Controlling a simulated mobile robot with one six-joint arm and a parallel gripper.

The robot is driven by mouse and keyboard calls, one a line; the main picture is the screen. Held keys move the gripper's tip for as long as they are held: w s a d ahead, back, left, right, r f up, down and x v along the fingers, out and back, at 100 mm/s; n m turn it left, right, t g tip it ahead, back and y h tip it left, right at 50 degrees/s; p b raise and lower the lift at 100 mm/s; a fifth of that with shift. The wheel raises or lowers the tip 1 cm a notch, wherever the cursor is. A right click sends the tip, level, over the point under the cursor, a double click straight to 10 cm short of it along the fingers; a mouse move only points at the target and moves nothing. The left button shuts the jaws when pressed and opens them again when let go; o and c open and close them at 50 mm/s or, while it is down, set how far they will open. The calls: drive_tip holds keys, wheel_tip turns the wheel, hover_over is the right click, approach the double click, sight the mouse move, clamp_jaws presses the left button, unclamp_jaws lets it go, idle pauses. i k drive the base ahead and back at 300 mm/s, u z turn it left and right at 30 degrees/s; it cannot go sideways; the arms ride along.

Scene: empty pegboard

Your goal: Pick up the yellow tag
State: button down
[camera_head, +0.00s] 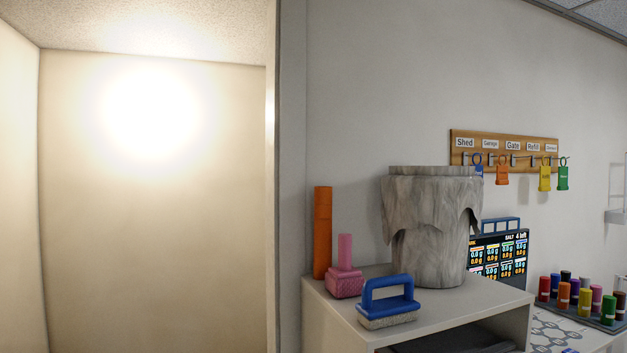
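The yellow tag (545,179) hangs from a hook on a wooden key board (482,141) on the grey wall, at the right of the view. It is near the "Refill" label. An orange tag (503,175) hangs to its left, with a bare hook between them. A green tag (563,178) hangs close on its right. My gripper is not in view.
A grey cabinet (322,301) bears the tall marbled vessel (430,235), a blue-handled brush (388,302), a pink item (345,280) and an orange cylinder (322,230). Behind stand a dark screen (503,258) and a tray of several coloured cylinders (600,315). A pale wall fills the left.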

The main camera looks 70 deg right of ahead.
sight(545, 171)
drive_tip(key=z, duration=1.75)
drive_tip(key=k, duration=0.1)
drive_tip(key=z, duration=3.45)
drive_tip(key=i, duration=3.15)
drive_tip(key=z, duration=0.05)
